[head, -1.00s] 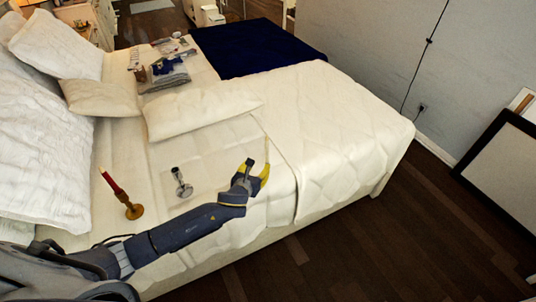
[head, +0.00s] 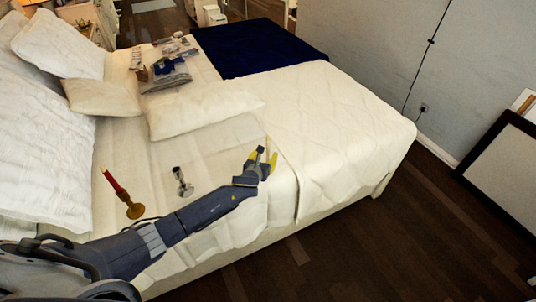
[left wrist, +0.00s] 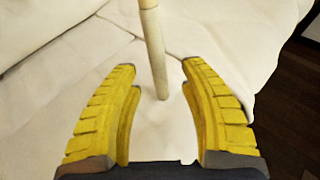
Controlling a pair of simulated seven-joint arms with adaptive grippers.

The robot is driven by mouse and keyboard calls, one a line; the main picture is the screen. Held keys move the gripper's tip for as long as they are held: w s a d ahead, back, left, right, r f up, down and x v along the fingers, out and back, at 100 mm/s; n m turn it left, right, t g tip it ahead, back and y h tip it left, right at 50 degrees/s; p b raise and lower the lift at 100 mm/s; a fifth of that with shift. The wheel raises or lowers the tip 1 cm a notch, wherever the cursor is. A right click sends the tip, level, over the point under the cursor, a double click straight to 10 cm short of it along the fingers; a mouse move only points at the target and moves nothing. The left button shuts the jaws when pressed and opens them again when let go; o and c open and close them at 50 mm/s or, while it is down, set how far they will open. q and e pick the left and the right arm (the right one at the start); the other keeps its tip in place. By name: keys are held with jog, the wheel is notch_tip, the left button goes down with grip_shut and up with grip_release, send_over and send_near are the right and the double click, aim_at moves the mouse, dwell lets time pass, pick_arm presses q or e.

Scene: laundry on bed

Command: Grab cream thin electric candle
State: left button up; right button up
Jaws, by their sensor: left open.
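The cream thin electric candle (left wrist: 153,50) stands out from the pale bedding in the left wrist view. Its lower end lies between the two yellow fingers, and its top runs out of the picture. My left gripper (head: 265,157) is open around it; it also shows in the left wrist view (left wrist: 160,80). A gap is visible between the candle and each finger. In the head view the candle is mostly hidden by the gripper or too thin to make out. My right gripper is not in view.
Pillows (head: 200,108) and small folded items (head: 168,78) lie farther back. The quilt on the right is clear.

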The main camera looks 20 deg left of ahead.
aim_at(267, 154)
pick_arm(q)
jog(key=shift+x, duration=1.5)
jog(key=shift+a, duration=0.1)
grip_shut()
